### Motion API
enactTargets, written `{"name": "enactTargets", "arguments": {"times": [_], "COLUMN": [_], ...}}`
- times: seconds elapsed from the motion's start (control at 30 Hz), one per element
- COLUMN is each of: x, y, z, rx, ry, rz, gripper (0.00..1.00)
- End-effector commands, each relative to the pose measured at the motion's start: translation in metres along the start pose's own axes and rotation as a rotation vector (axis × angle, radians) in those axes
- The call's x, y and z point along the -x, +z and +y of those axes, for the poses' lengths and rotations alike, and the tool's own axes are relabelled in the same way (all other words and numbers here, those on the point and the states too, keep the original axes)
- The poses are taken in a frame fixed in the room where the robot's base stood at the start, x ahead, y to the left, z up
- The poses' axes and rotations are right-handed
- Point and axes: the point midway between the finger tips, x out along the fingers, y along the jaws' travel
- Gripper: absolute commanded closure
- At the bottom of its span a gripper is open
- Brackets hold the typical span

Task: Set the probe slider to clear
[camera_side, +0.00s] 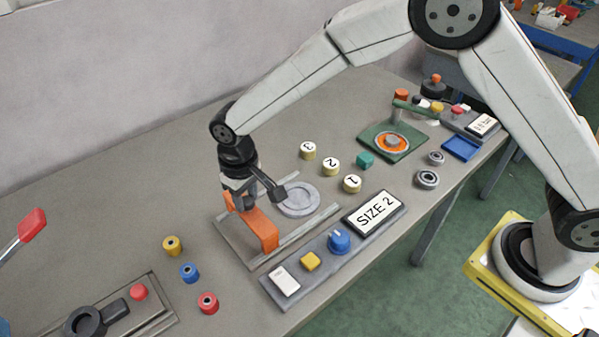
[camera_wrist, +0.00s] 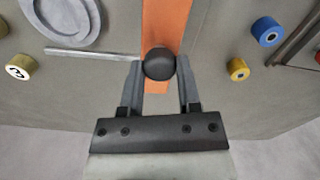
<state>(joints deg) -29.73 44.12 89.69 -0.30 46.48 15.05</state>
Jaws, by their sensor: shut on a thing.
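The probe slider appears to be the orange bridge-shaped piece (camera_side: 262,230) spanning a grey fixture with rails (camera_side: 310,224). In the wrist view its orange band (camera_wrist: 165,22) runs up the picture. My gripper (camera_side: 238,203) is at the bridge's far end, pointing down. In the wrist view my gripper (camera_wrist: 160,78) is shut on a round dark knob (camera_wrist: 158,62) over the orange band. A grey round ring plate (camera_side: 298,197) lies on the fixture, right of the bridge, and appears clear of it. The knob is mostly hidden in the side view.
A panel with a SIZE 2 display (camera_side: 374,213), blue dial (camera_side: 339,241), yellow button (camera_side: 310,261) and white switch (camera_side: 284,280) lies in front. Numbered cylinders (camera_side: 331,167) stand behind right. Coloured spools (camera_side: 189,272) stand left. A green fixture (camera_side: 399,151) is farther right.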

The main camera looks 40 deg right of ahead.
Motion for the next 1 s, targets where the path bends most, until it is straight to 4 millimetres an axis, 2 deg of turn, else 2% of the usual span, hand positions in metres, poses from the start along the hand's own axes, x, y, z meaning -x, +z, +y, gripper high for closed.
{"name": "enactTargets", "arguments": {"times": [0.07,0.1,0.17,0.2,0.67,1.0], "x": [0.001,0.001,0.001,0.001,0.007,0.045], "y": [-0.001,-0.001,-0.001,-0.001,-0.001,-0.001], "z": [-0.007,-0.007,-0.006,-0.006,-0.004,-0.004], "rx": [0.003,0.003,0.003,0.003,0.002,0.002], "ry": [-0.01,-0.01,-0.01,-0.009,-0.006,-0.007], "rz": [0.009,0.009,0.009,0.008,0.006,0.008], "gripper": [1.0,0.45,0.26,0.22,0.22,0.22]}}
